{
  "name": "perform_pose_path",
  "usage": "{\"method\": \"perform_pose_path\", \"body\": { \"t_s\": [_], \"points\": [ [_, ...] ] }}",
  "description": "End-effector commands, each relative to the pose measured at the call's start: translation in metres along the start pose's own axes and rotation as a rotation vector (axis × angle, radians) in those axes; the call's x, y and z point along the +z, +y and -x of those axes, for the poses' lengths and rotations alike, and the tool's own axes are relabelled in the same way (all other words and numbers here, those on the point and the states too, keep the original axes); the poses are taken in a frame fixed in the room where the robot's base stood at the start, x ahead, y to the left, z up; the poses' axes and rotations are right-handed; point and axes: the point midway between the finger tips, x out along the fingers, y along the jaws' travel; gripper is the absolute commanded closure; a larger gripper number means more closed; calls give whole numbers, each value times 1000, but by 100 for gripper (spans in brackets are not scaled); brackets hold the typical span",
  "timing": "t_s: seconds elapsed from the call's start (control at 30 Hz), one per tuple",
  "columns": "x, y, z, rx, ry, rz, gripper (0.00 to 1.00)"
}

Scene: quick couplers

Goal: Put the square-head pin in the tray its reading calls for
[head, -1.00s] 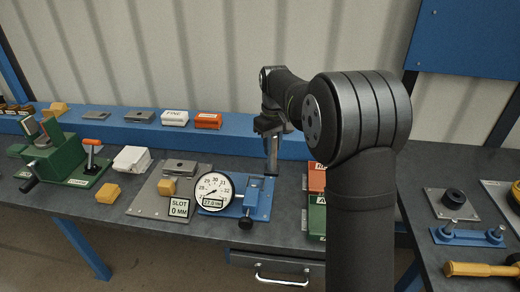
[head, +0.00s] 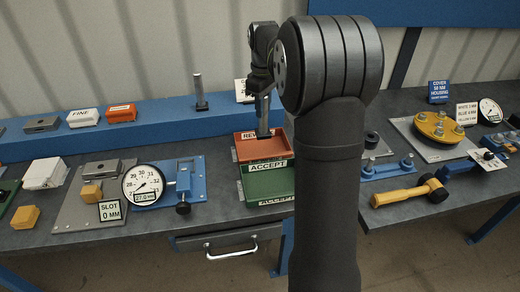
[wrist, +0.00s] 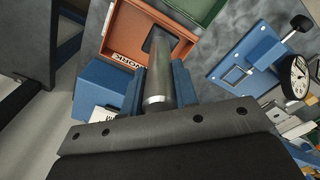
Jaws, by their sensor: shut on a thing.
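My gripper (head: 262,92) is shut on the square-head pin (head: 263,118) and holds it upright, head down. In the wrist view the pin (wrist: 172,75) shows as a grey metal shaft between the jaws (wrist: 160,90), with its dark square head at the far end. The head is over the red-orange REWORK tray (head: 240,153); I cannot tell whether it touches the tray floor. The green ACCEPT tray (head: 266,185) is in front of it. The blue gauge fixture (head: 182,180) is empty, and its dial (head: 143,185) has a small display that seems to read 27.0 mm.
A SLOT 0 MM sign (head: 111,210) stands by a grey plate. A white sign (head: 243,91) stands behind the trays. Another upright pin (head: 198,88) is on the blue shelf. A yellow mallet (head: 405,194) lies at the right. My arm hides the trays' right side.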

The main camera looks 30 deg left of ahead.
Motion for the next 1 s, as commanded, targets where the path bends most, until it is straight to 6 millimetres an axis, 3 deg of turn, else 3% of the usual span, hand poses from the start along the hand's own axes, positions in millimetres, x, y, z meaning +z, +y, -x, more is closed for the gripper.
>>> {"method": "perform_pose_path", "body": {
  "t_s": [0.2,0.37,1.0],
  "points": [
    [38,32,1,2,2,-3,100],
    [44,38,-2,1,2,2,100],
    [-58,13,-66,1,1,3,100]
  ]
}}
